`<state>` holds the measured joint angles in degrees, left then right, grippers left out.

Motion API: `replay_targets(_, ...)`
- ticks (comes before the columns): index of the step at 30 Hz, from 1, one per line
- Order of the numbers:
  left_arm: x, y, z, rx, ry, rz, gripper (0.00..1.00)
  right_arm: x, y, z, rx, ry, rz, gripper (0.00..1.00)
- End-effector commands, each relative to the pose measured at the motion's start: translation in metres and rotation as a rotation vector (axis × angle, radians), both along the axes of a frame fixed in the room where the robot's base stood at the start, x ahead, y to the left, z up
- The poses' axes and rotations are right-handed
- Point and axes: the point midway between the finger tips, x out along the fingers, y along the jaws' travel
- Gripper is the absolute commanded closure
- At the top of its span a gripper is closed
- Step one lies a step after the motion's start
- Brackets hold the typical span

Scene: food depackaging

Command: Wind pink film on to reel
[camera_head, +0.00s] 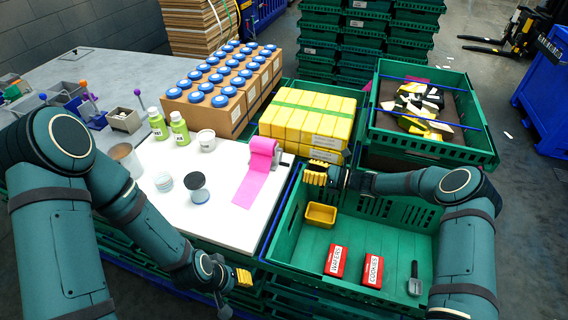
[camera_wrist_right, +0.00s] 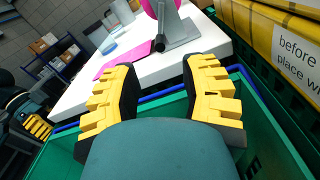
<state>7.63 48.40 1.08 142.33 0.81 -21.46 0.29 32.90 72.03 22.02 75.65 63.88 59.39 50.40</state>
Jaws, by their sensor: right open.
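The pink film (camera_head: 252,187) lies as a flat strip on the white tabletop and runs up to a pink-wound reel (camera_head: 263,146) on a grey stand. In the right wrist view the reel (camera_wrist_right: 152,8) is cut by the top edge, its grey stand (camera_wrist_right: 180,36) has a dark crank handle (camera_wrist_right: 168,68), and the film (camera_wrist_right: 124,60) lies left of it. My right gripper (camera_head: 315,172) is open and empty, just right of the stand over the green crate's edge. My left gripper (camera_head: 243,277) is low at the table's front, apart from the film; its jaw gap is unclear.
The green crate (camera_head: 290,229) holds a yellow bin (camera_head: 321,215), red boxes (camera_head: 372,268) and a black-handled tool (camera_head: 414,281). Yellow boxes (camera_head: 305,118) stand behind. Green bottles (camera_head: 179,128), jars (camera_head: 196,186) and a cup (camera_head: 206,139) stand left of the film on the white tabletop (camera_head: 222,222).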

Motion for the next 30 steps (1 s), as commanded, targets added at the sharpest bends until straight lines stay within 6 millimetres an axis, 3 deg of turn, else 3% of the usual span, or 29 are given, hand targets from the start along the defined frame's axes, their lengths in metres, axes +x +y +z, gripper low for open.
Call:
replay_targets(6, 0.000, 0.000, 0.002, 0.000, 0.000, 0.000, 0.57, 0.016, 0.041, 0.000, 0.001, 0.000, 0.003, 0.57)
replay_targets(12, 0.000, 0.000, 0.002, -0.001, 0.000, 0.000, 0.57, 0.027, 0.067, 0.000, -0.001, -0.001, 0.002, 0.57)
replay_targets(18, 0.000, 0.000, 0.002, -0.001, 0.000, 0.000, 0.57, 0.032, 0.077, 0.000, 0.000, 0.000, 0.000, 0.57)
replay_targets(27, 0.000, 0.000, 0.002, -0.001, 0.000, 0.000, 0.57, 0.032, 0.078, 0.000, 0.000, 0.000, 0.000, 0.57)
replay_targets(30, 0.000, 0.000, 0.002, -0.001, 0.000, 0.000, 0.57, 0.032, 0.078, 0.000, -0.001, 0.000, 0.000, 0.92)
